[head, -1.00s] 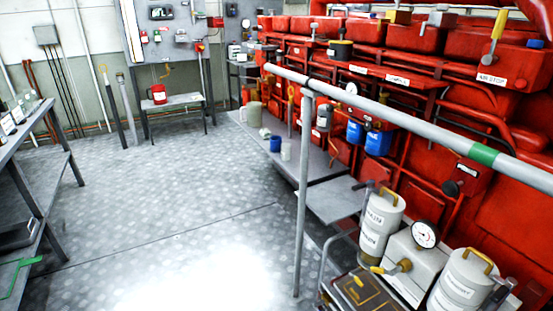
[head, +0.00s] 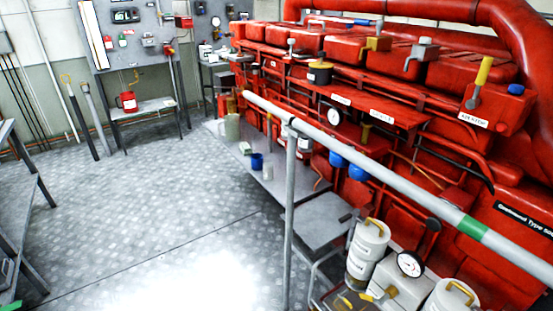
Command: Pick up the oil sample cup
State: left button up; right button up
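Several small vessels stand on a low grey walkway (head: 283,186) along the red engine. One is a small blue cup (head: 257,161). Right beside it is a small whitish cup (head: 267,171). Behind them are a small white and green item (head: 244,148) and a larger beige jug (head: 230,127). I cannot tell from this distance which one is the oil sample cup. Neither of my grippers is in view.
A grey handrail (head: 340,150) with an upright post (head: 290,215) crosses in front of the red engine (head: 430,120). White canisters (head: 367,250) and a gauge (head: 410,264) stand at lower right. A bench (head: 143,112) holds a red can (head: 127,102). The open floor (head: 150,200) is clear.

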aim_at(268, 171)
jog(key=i+j+z, duration=0.25)
jog(key=i+j, duration=0.15)
jog(key=i+j+z, duration=0.25)
jog(key=i+j, duration=0.2)
jog(key=i+j+z, duration=0.2)
jog(key=i+j, duration=0.15)
jog(key=j, duration=0.15)
jog(key=i+j+z, duration=0.25)
jog(key=j, duration=0.35)
jog(key=i+j+z, duration=0.25)
jog(key=j, duration=0.4)
jog(key=i+j+z, duration=0.25)
jog(key=j, duration=0.4)
jog(key=i+j+z, duration=0.1)
jog(key=j+z, duration=0.15)
jog(key=j, duration=0.45)
jog(key=i+j+z, duration=0.2)
jog(key=j, duration=0.55)
jog(key=k, duration=0.1)
